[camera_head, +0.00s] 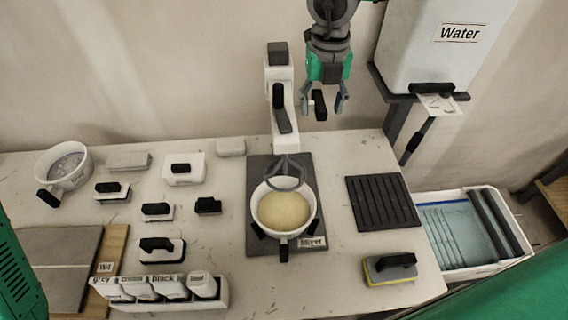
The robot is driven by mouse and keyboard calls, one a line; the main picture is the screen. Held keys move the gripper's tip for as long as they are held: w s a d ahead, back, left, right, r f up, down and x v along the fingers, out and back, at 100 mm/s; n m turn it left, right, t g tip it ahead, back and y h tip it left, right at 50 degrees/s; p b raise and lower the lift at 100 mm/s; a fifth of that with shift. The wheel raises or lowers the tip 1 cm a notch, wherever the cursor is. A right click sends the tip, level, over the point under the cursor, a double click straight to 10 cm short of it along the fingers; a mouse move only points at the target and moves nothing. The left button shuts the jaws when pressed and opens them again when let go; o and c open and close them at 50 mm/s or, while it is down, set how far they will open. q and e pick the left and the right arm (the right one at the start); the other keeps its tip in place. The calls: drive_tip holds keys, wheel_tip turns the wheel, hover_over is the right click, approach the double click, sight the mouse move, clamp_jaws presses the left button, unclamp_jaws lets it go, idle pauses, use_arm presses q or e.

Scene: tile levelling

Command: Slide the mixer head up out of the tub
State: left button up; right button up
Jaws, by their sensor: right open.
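The mixer (279,75) is a white upright stand with a dark cap and a dark front piece, at the back middle of the table. Its grey ring-shaped head (287,172) is down at the back of the tub's mouth. The tub (284,239) is a white bowl with dark grips, holding pale yellow mix (283,210), on a dark base plate labelled Mixer. My right gripper (322,104) is open to the right of the mixer stand, pointing down. A small black block shows between its fingers; I cannot tell what it belongs to. My left gripper is out of view.
A white Water tank (438,45) stands on a bracket at the back right. A black ribbed mat (382,203), a sponge float (390,268) and a wash tray (468,232) lie right. Black-handled tools, a white pot (64,165) and a bottle rack (165,304) occupy the left.

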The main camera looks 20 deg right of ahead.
drive_tip(key=shift+r, duration=2.45)
drive_tip(key=shift+s+f, duration=0.1)
